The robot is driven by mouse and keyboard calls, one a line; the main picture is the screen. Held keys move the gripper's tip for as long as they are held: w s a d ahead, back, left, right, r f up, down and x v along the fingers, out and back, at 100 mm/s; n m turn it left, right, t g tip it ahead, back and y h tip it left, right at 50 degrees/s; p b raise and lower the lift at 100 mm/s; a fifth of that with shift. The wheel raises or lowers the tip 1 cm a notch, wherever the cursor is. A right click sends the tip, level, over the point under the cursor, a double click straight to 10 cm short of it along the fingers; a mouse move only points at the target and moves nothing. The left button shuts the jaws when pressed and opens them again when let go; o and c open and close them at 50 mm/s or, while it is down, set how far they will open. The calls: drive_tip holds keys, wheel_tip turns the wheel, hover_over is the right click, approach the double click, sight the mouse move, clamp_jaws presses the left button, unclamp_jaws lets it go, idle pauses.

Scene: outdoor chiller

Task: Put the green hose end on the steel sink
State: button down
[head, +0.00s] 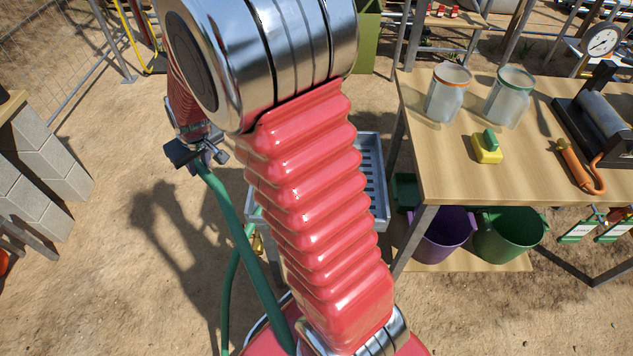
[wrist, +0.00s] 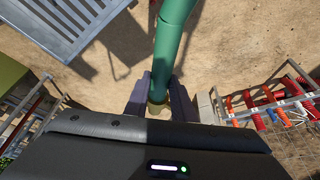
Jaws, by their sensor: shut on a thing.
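My gripper (head: 203,152) is at the left of the head view, raised above the dirt ground and shut on the green hose (head: 228,205) near its end. The hose hangs down from the gripper. The steel sink (head: 384,195) is partly hidden behind my red arm in the head view. The wrist view shows the sink's ribbed grey surface (wrist: 68,28) at the upper left, apart from the gripper.
A wooden table (head: 430,165) at the right holds jars, a yellow-green sponge (head: 487,148) and an orange-handled tool (head: 575,165). Purple (head: 443,238) and green (head: 510,238) tubs stand beneath it. Grey blocks (head: 45,150) stand at the left. Open dirt lies between.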

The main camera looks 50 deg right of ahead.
drive_tip(key=s+d+f+n, duration=0.1)
drive_tip(key=s+d+f, duration=0.2)
drive_tip(key=d, duration=0.9)
drive_tip(key=s+d+f+n+y, duration=0.1)
drive_tip(key=s+d+f, duration=0.2)
drive_tip(key=s+d, duration=0.6)
drive_tip(key=s+d+f+n, duration=0.1)
drive_tip(key=s+d+f, duration=0.3)
drive_tip(key=d, duration=1.1)
drive_tip(key=s, duration=0.3)
drive_tip(key=shift+n+y, duration=0.3)
drive_tip(key=shift+n, duration=0.1)
drive_tip(key=shift+f, duration=3.15)
drive_tip(key=shift+f, duration=0.1)
drive_tip(key=shift+f, duration=1.8)
